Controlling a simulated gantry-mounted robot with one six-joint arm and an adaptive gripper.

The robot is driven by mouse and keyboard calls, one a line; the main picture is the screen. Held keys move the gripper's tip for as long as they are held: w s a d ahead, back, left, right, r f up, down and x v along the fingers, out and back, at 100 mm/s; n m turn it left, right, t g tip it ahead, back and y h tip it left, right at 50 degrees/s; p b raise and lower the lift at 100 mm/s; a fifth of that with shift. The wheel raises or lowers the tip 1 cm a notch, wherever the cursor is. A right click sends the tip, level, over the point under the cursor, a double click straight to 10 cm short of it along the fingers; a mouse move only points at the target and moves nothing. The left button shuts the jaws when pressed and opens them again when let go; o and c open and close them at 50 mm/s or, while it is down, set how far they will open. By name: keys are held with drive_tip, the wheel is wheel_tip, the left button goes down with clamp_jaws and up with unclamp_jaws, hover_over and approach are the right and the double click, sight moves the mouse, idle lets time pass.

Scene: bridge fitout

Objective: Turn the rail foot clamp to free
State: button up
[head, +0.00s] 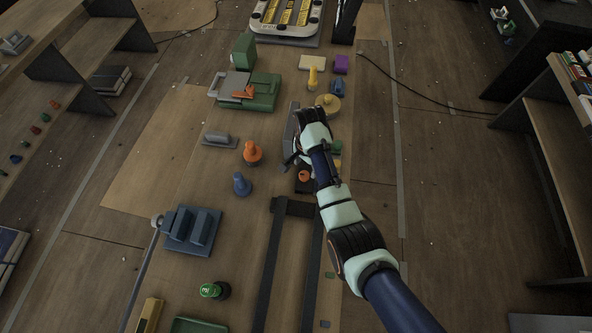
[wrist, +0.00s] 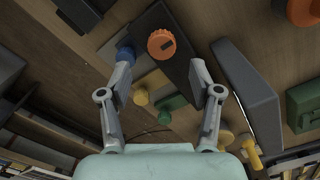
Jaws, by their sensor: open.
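An orange ridged knob (wrist: 161,44) with a dark slot sits on a dark plate (wrist: 180,22) in the wrist view, beyond and between my fingertips. It also shows in the head view (head: 304,176), partly beside my arm. I cannot tell for sure whether this knob is the rail foot clamp. Two dark rails (head: 268,260) run toward the front, joined by a dark crosspiece (head: 293,207) near the knob. My gripper (wrist: 162,72) is open and empty, with its fingers spread to either side. In the head view my arm hides part of the dark plate.
A long grey block (wrist: 247,95) stands close to my right finger in the wrist view. Blue (wrist: 126,54), yellow (wrist: 140,95) and green (wrist: 168,103) knobs lie near the fingers. Orange (head: 252,153) and blue (head: 242,184) pegs stand left of the arm.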

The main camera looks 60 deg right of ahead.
sight(305, 174)
wheel_tip(305, 174, down, 5)
drive_tip(key=shift+f+b, duration=0.15)
drive_tip(key=shift+b, duration=0.3)
drive_tip(key=shift+w, duration=0.1)
drive_tip(key=c, duration=1.1)
drive_tip(key=shift+c, duration=0.2)
